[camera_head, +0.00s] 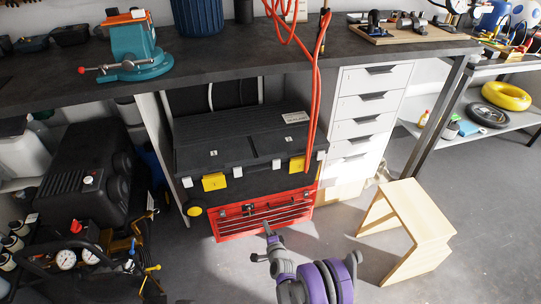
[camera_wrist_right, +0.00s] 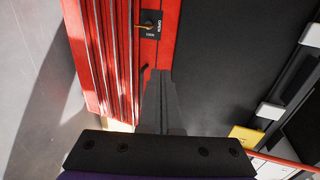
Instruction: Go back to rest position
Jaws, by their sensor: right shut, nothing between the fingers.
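My right gripper (camera_head: 268,233) is in front of the red toolbox (camera_head: 262,215) under the workbench, with my purple and grey arm behind it at the bottom of the head view. In the right wrist view its dark fingers (camera_wrist_right: 160,100) are together and empty. The red toolbox (camera_wrist_right: 120,50) fills the upper left of that view. I cannot tell whether the fingertips touch it. My left gripper is not in the head view.
A black toolbox (camera_head: 245,145) with yellow latches sits on the red one. A red hose (camera_head: 312,100) hangs from the workbench (camera_head: 240,55). A wooden stool (camera_head: 415,225) stands right, a black compressor (camera_head: 85,180) left. Grey floor (camera_head: 490,250) is open at the right.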

